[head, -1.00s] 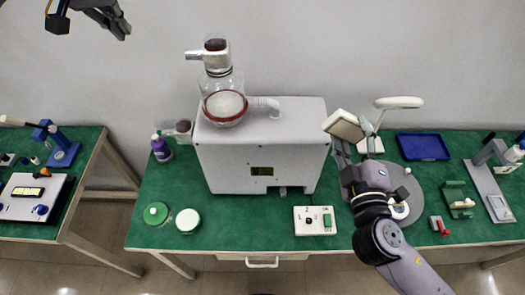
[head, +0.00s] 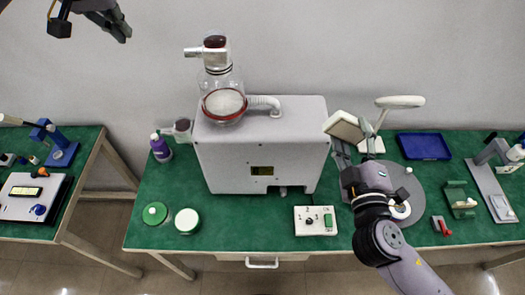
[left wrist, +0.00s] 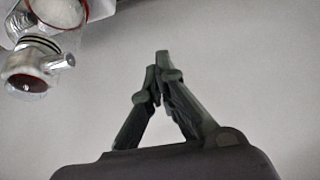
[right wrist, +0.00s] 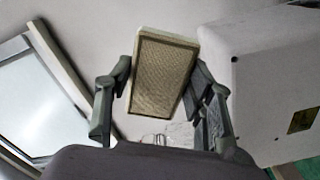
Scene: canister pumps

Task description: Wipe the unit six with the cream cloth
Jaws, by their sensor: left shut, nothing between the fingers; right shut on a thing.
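The cream cloth (head: 344,126) shows as a stiff, flat block with a textured face. My right gripper (head: 356,150) is shut on it and holds it up, tilted, just right of the large pale box. In the right wrist view the cloth (right wrist: 160,72) sits between the two fingers. The large pale box (head: 262,160) stands on the green bench with a glass flask on top. No number six is readable, so I cannot tell which thing is unit six. My left gripper (head: 122,30) is shut and empty, high at the upper left against the wall.
A flask (head: 224,102) with a red rim and hose stands on the box. A small control box (head: 316,220) sits in front. Two round green-and-white lids (head: 187,221) and a purple bottle (head: 161,148) are at left. A blue tray (head: 424,146) lies at right.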

